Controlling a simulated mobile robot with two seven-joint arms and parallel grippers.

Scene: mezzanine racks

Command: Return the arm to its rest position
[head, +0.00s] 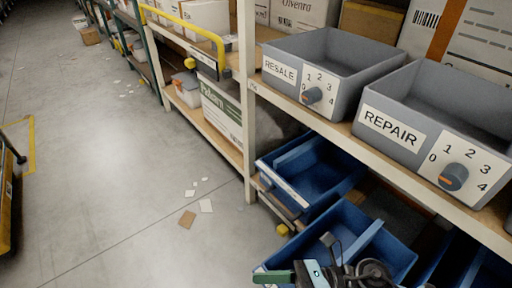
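Neither of my grippers can be made out in the head view, and no arm clearly shows. A grey bin labelled RESALE (283,71) stands on the rack shelf, with a dial (311,96) on its front panel numbered 0 to 4. To its right is a grey bin labelled REPAIR (391,130) with a similar dial (453,177). Both bins look empty where their insides show. Below, a blue bin (392,250) holds dark, cable-like items (372,272) and a pale flat item (318,273), cut off by the bottom edge.
Another blue bin (318,190) sits left of it on the lower level. A white rack upright (246,100) and the shelf edge (345,135) border the bins. A yellow rail (190,27) is farther along. The grey aisle floor (110,170) is mostly clear, with scattered paper scraps (206,206).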

